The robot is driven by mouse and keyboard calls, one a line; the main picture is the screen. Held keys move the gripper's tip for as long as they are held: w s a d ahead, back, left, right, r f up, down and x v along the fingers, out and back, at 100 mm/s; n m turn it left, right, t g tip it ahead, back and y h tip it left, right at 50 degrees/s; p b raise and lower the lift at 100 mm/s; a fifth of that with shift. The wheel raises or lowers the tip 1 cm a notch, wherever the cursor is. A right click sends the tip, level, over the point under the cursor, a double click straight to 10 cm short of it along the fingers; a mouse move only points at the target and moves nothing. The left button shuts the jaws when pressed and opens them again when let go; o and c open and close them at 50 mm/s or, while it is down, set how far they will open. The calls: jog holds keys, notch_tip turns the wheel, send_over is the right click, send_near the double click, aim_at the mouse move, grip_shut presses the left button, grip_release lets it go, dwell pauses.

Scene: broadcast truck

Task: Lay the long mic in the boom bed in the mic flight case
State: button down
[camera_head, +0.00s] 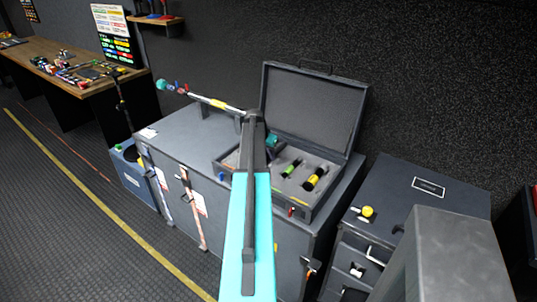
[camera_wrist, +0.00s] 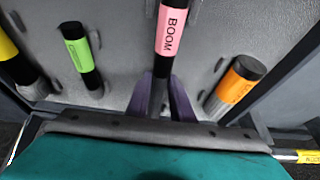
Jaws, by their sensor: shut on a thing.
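In the wrist view, the long mic (camera_wrist: 171,32) is a dark rod with a pink band reading BOOM. My gripper (camera_wrist: 160,100) is shut on its near, greyish end. The mic lies over the grey foam of the mic flight case (camera_wrist: 120,22), between the green-banded and orange-banded mics. Its far end is cut off at the top edge. I cannot tell whether it rests in the boom bed or hangs just above it. In the head view, the open flight case (camera_head: 320,195) stands on a grey cabinet, and my arm hides the gripper and the long mic.
Green-banded (camera_wrist: 79,55) and orange-banded (camera_wrist: 234,88) mics stand close on either side; a yellow-banded mic (camera_head: 314,178) is further along. The raised lid (camera_head: 310,105) stands behind the case. A pole with a yellow label (camera_head: 218,103) lies left of it.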

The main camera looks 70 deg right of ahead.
jog(key=shift+f, duration=0.1)
jog(key=c, duration=1.5)
grip_release()
jog(key=shift+c, duration=0.2)
jog(key=b+v, duration=0.3)
jog(key=v, duration=0.9)
jog(key=shift+a, duration=0.1)
